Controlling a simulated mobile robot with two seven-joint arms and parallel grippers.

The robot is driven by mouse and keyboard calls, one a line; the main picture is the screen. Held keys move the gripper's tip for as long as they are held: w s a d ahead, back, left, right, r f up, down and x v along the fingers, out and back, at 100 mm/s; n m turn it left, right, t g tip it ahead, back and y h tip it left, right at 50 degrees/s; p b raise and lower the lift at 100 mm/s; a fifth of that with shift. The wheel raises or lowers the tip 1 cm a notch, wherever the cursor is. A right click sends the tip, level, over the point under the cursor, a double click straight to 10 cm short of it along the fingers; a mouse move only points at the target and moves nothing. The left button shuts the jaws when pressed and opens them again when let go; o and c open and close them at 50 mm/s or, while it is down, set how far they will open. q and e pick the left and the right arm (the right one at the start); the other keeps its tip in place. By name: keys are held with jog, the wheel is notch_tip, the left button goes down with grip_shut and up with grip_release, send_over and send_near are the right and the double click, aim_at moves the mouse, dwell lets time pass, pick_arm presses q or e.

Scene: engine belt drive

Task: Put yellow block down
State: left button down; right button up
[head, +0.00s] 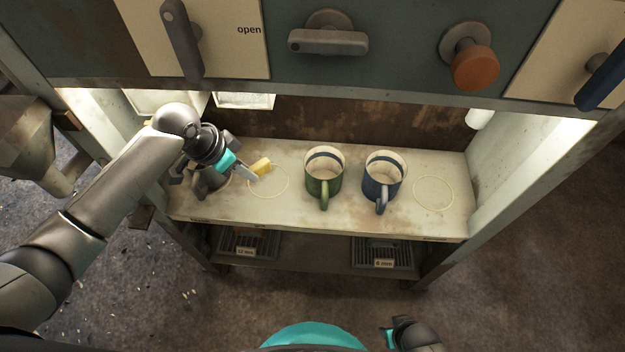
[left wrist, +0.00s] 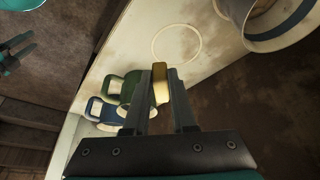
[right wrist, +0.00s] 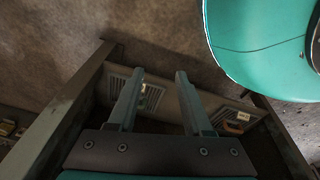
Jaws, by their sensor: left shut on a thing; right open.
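The yellow block (head: 261,166) is at the tips of my left gripper (head: 254,174), over the shelf by the left white circle outline (head: 249,187). In the left wrist view the block (left wrist: 161,85) sits between the two fingers, which are shut on it. I cannot tell whether its underside touches the shelf. The circle also shows there (left wrist: 154,45), with nothing standing in it. My right gripper (right wrist: 160,76) is open and empty, low in front of the bench, with its fingers apart.
A green mug (head: 323,184) and a blue mug (head: 374,190) stand right of the block on the shelf (head: 300,222). A dark mug (head: 208,184) is partly hidden under my left wrist. The right circle outline (head: 434,208) is empty. Labelled trays (head: 383,253) sit below.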

pick_arm(q)
notch_tip(320, 180, down, 6)
jog(key=b, duration=0.3)
jog(key=shift+f+b, duration=0.5)
jog(key=shift+f, duration=0.45)
jog(key=shift+f+b, duration=0.45)
jog(key=shift+f, duration=0.7)
pick_arm(e)
jog(key=w+a+r, duration=0.3)
jog(key=w+r, duration=0.2)
jog(key=r, duration=0.4)
jog(key=shift+w+a+t, duration=0.25)
jog(key=shift+w+t, duration=0.05)
jog(key=shift+w, duration=0.1)
pick_arm(q)
jog(key=c, duration=0.8)
grip_release()
jog(key=shift+a+f, duration=0.1)
jog(key=shift+o, duration=0.3)
pick_arm(e)
jog(key=shift+r+y, duration=0.1)
jog(key=shift+y, duration=0.2)
